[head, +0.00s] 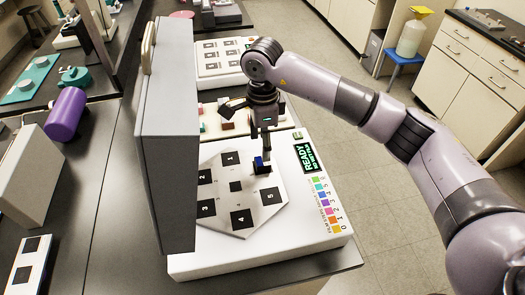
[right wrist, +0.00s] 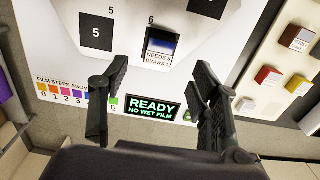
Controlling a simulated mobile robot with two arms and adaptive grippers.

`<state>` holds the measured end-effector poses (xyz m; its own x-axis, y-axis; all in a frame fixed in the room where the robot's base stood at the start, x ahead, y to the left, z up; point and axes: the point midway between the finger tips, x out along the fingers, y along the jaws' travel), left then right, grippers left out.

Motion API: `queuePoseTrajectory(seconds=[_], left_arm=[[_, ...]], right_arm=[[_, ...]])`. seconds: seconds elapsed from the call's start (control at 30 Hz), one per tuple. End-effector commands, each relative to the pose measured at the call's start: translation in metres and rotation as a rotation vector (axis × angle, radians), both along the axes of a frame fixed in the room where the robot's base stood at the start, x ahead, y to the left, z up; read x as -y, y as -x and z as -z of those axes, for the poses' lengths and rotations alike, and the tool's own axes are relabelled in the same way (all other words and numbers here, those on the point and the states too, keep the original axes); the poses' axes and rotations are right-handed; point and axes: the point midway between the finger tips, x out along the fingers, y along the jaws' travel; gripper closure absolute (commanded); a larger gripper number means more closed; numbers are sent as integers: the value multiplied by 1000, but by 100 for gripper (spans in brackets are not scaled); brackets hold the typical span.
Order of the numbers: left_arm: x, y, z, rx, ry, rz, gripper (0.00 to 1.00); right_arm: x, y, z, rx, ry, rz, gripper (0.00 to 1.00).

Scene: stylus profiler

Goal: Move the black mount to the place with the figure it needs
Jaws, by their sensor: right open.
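A black mount (head: 262,167) with a blue patch on its top sits on the upper right of the pale hexagonal plate. In the right wrist view, the mount (right wrist: 161,47) stands at the place marked 6. Its label shows "NEEDS" and "DRAWS"; the figures are too small to read surely. The plate (head: 250,229) has black squares numbered 1 to 5 in view, plus a small central one. My right gripper (right wrist: 152,82) is open and empty, its fingers spread just short of the mount. In the head view, the right gripper (head: 250,130) hangs over the plate's far side. My left gripper is not in view.
A tall grey panel (head: 166,140) stands along the plate's left side. The display (head: 308,157) reads "READY NO WET FILM". A coloured film-step scale (head: 326,205) lies below it. A rack of coloured blocks, including a red block (right wrist: 268,75), lies behind the plate.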

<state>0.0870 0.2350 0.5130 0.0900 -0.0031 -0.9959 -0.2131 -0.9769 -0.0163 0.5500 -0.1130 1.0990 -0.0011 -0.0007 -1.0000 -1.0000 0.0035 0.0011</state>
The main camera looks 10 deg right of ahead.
Motion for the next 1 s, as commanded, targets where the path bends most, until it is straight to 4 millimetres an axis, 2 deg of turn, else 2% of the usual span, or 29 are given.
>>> queuePoseTrajectory(seconds=[0.03,0.13,0.4,0.77,1.0], left_arm=[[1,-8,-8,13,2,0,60],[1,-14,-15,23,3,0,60],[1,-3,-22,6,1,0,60],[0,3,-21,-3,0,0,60],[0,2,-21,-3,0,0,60]], right_arm=[[0,1,8,-5,1,1,43],[0,1,26,-4,0,0,43],[0,0,57,-1,-1,0,43],[0,0,62,0,-1,0,43],[0,0,62,0,-1,0,59]])
